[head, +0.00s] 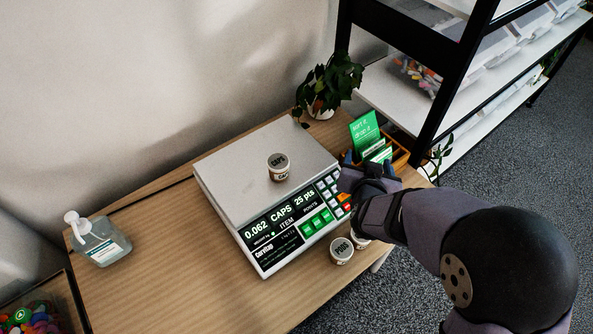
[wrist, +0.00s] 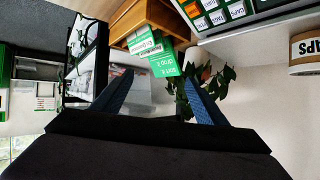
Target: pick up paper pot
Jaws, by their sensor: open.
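One paper pot (head: 278,168) with a dark lid label stands upright on the plate of the scale (head: 232,179). A second paper pot (head: 341,251) stands on the table by the scale's front right corner, and a third pot (head: 361,241) shows partly behind it, half hidden by my arm. My gripper (head: 365,164) is open and empty, over the right side of the scale near the keypad. In the wrist view, its blue fingers (wrist: 158,88) are apart with no pot between them. A pot (wrist: 305,52) is cut off at that view's right edge.
A wooden box with green cards (head: 367,135) stands close beyond my gripper, with a potted plant (head: 329,86) behind the scale. A pump bottle (head: 100,242) stands far left. The table's (head: 178,290) front left is clear. A black-framed shelf (head: 452,60) rises at the back right.

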